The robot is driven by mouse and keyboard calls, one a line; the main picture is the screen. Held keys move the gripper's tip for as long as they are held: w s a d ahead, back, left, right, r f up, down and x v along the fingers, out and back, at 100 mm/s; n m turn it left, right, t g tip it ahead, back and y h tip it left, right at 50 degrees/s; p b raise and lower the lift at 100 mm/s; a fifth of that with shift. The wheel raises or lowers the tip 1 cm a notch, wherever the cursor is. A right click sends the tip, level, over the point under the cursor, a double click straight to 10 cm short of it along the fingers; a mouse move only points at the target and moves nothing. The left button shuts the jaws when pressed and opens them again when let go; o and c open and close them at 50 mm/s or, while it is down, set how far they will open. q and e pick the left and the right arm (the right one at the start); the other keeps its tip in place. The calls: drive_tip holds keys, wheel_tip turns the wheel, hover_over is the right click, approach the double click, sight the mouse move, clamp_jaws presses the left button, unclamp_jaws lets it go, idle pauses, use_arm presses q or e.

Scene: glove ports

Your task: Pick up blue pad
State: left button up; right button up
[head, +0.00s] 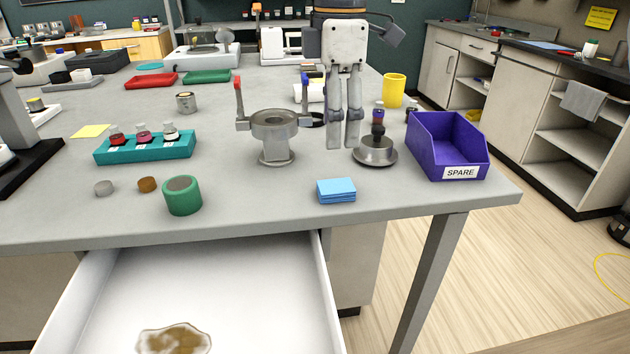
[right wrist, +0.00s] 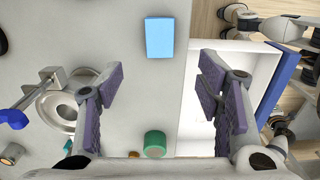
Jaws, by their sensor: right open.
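The blue pad (head: 336,190) is a small light-blue stack of sheets lying flat near the front edge of the grey table. In the right wrist view the blue pad (right wrist: 160,38) is at the upper middle, beyond the fingertips and in full view. My right gripper (head: 343,142) points down behind the pad, between the grey ring-topped stand and the purple bin, apart from the pad. In its own view the right gripper (right wrist: 162,82) has its purple-lined fingers wide apart with nothing between them. My left gripper does not show.
The grey ring-topped stand (head: 275,135) with red and blue handles is left of my gripper. A round metal base (head: 375,152) and the purple SPARE bin (head: 440,150) are at right. A green cylinder (head: 182,196) is left; an open white drawer (head: 200,275) juts out below the table.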

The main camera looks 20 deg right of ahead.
sight(336, 186)
drive_tip(key=f, duration=1)
drive_tip(key=shift+d+f, duration=0.25)
drive_tip(key=shift+f, duration=0.15)
drive_tip(key=c, duration=0.8)
